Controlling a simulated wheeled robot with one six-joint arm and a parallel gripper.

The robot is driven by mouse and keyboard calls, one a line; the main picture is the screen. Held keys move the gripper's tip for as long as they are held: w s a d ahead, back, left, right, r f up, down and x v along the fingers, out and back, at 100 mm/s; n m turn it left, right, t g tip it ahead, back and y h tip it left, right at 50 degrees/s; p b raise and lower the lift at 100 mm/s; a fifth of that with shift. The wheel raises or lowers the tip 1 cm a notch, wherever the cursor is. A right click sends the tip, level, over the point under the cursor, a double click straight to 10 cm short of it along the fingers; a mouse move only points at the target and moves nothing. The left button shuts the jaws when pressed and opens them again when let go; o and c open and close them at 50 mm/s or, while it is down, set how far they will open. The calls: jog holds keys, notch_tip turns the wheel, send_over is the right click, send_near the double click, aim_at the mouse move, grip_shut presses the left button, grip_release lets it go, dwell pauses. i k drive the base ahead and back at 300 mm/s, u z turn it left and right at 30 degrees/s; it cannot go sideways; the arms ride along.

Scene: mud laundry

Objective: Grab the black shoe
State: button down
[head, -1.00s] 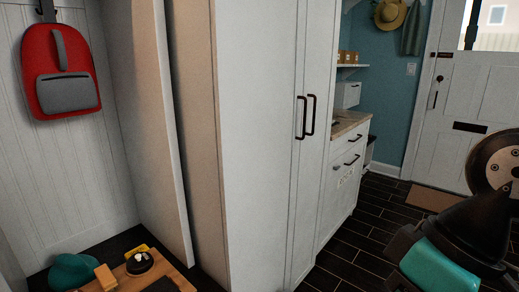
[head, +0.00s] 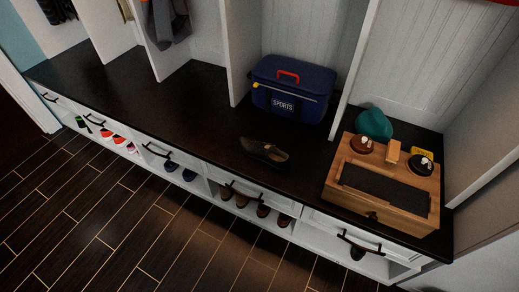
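A black shoe (head: 265,152) lies on the dark bench top (head: 190,115) in the head view, near the bench's front edge. It sits in front of the blue sports bag and left of the wooden box, apart from both. Its opening faces up and shows a brownish inside. My gripper is not in this view.
A blue sports bag (head: 291,88) with a red handle stands behind the shoe. A wooden box (head: 400,216) with brushes and a tin stands to the right, a teal cap (head: 374,124) behind it. Several shoes fill the cubbies below. The dark floor (head: 100,210) in front is clear.

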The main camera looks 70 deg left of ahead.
aim_at(267, 154)
jog(key=u, duration=2.45)
jog(key=i, duration=0.95)
jog(key=z, duration=0.35)
